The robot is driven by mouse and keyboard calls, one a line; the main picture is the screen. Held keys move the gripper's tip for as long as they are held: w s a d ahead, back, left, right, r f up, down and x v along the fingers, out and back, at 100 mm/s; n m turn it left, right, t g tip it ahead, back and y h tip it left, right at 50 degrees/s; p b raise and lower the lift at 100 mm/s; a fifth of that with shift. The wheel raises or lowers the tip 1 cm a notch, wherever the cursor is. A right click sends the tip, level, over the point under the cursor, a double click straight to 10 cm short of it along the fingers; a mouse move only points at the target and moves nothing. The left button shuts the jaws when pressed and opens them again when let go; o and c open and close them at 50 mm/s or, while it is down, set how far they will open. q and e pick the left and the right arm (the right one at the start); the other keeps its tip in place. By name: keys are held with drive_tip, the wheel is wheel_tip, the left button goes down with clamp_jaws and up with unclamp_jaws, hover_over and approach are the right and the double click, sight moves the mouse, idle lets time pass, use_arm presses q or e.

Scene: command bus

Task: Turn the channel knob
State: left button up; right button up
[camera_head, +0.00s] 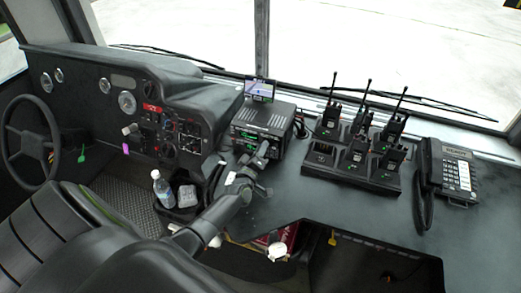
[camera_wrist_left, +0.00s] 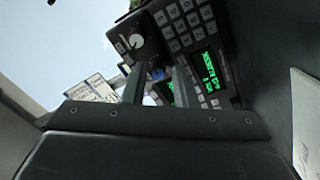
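The black radio unit (camera_head: 263,120) sits on the dashboard in the middle of the head view. In the left wrist view its face shows a keypad (camera_wrist_left: 185,22), green lit displays (camera_wrist_left: 208,72) and a round light-grey knob (camera_wrist_left: 135,41). A small blue round part (camera_wrist_left: 158,74) shows between my fingers; I cannot tell which knob is the channel knob. My left gripper (camera_head: 263,152) is in front of the radio's lower face. In the left wrist view its two fingers (camera_wrist_left: 158,80) stand apart with nothing clearly held. Contact cannot be told. My right gripper is not in view.
A charging rack (camera_head: 330,168) with several handheld radios stands right of the radio unit, then a desk phone (camera_head: 458,172). A small screen (camera_head: 260,89) sits above the unit. The steering wheel (camera_head: 28,145) and a bottle (camera_head: 162,190) are left. Bare dash lies right of my arm.

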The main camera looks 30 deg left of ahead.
use_arm(q)
drive_tip(key=shift+s, duration=0.1)
drive_tip(key=shift+s, duration=0.3)
drive_tip(key=b+v, duration=0.1)
drive_tip(key=v, duration=1.4)
drive_tip(key=shift+s+d+f, duration=0.1)
drive_tip(key=shift+d, duration=0.05)
drive_tip(key=shift+s+d+b, duration=0.15)
drive_tip(key=shift+s+b, duration=0.2)
drive_tip(key=shift+s, duration=0.35)
